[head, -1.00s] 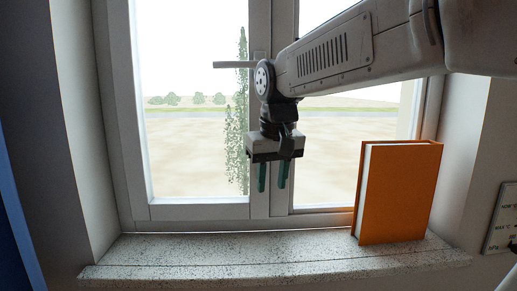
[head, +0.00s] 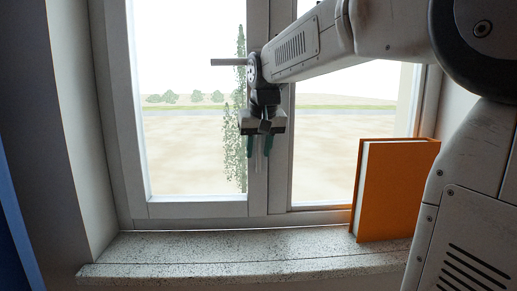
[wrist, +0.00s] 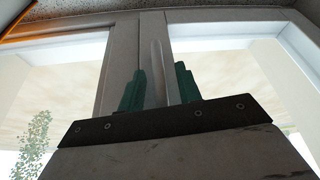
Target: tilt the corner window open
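The window has a left sash (head: 143,120) and a right sash (head: 291,170), both looking shut in their frame. A grey bar handle (head: 228,62) lies level near the top of the middle post, pointing left. Its right end is hidden behind my wrist joint. My gripper (head: 259,155) hangs downward in front of the middle post, below the handle. Its two teal fingers are apart, so it is open. In the wrist view my fingers (wrist: 158,90) stand either side of a pale narrow upright strip (wrist: 157,60); I cannot tell whether they touch it.
An orange book (head: 398,190) stands upright on the right of the speckled sill (head: 230,247), close to the right sash. The left and middle of the sill are clear. My arm crosses the upper right of the head view.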

